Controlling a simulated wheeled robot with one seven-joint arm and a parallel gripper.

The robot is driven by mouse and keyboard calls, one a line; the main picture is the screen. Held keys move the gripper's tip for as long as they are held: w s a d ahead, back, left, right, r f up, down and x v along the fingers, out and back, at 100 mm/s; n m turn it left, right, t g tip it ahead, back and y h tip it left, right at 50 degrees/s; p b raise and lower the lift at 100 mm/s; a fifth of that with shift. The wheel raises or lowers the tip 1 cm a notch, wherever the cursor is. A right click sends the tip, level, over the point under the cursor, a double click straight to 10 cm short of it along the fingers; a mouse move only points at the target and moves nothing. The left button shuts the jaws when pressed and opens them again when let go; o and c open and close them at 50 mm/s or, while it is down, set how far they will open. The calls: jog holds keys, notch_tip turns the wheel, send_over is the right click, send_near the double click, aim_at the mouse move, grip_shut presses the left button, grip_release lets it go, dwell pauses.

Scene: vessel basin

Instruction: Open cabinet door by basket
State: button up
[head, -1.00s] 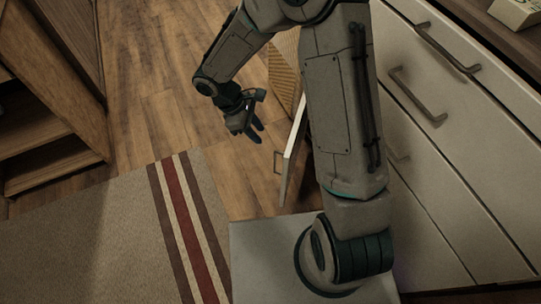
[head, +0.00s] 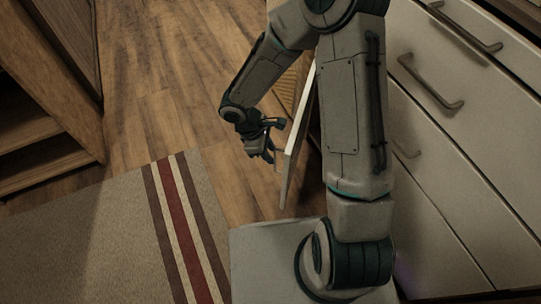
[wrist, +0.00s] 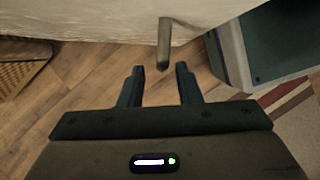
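The white cabinet door (head: 299,135) stands swung out from the cabinet front, seen nearly edge-on in the head view. In the wrist view the door's pale face (wrist: 90,18) fills the top. Its dark bar handle (wrist: 164,45) sticks out just ahead of my gripper (wrist: 161,70), in line with the gap between the fingers. The fingers are open with nothing held. In the head view my gripper (head: 268,153) is close beside the door's left face. The woven basket (head: 289,86) is partly hidden behind my arm; a woven surface (wrist: 20,62) shows at left in the wrist view.
White drawers with dark handles (head: 430,82) line the right side. A wooden shelf unit (head: 45,150) stands at left. A striped rug (head: 90,240) covers the lower left floor. Bare wood floor (head: 165,80) lies between them.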

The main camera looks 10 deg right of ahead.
jog(key=shift+d+f, duration=0.2)
jog(key=shift+f, duration=0.3)
grip_shut()
